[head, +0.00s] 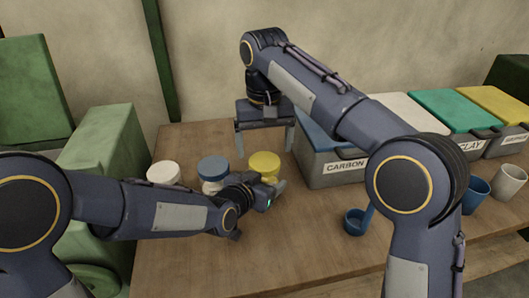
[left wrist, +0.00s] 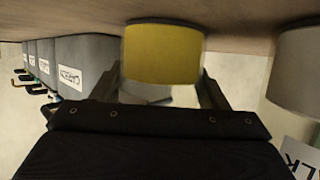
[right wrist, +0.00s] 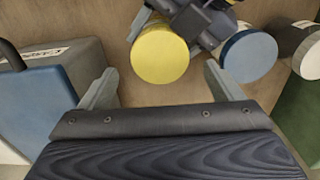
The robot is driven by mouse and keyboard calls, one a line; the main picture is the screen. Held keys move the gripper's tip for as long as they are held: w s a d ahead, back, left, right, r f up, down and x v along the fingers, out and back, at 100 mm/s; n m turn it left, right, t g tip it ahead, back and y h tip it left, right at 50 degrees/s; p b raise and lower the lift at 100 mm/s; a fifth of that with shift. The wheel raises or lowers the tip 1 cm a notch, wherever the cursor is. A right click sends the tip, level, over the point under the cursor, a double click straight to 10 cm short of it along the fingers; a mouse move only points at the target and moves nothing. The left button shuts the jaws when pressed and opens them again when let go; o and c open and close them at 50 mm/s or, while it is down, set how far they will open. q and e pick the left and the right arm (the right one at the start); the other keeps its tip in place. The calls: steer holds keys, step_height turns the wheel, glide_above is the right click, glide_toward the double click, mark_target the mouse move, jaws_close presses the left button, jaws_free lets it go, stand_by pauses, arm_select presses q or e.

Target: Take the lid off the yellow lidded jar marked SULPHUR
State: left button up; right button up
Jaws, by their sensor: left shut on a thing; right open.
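The yellow jar (head: 264,163) stands on the wooden table at the right end of a row of jars. Its round yellow top (right wrist: 160,54) faces the right wrist camera. My left gripper (head: 270,190) reaches in low from the left and is shut on the jar; in the left wrist view the yellow jar (left wrist: 163,55) fills the gap between the fingers. My right gripper (head: 264,148) is open, points down and hangs above the jar with nothing between its fingers. The SULPHUR marking is not readable, and the jar's lower part is mostly hidden by my left gripper.
A blue-topped jar (head: 212,166) and a white jar (head: 163,172) stand left of the yellow one. The CARBON bin (head: 325,170) stands close on the right, with more bins beyond. A blue cup (head: 353,221) stands nearer. The table's front middle (head: 270,250) is clear.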

arm_select(q)
steer(key=o, duration=2)
steer(key=shift+c, duration=0.2)
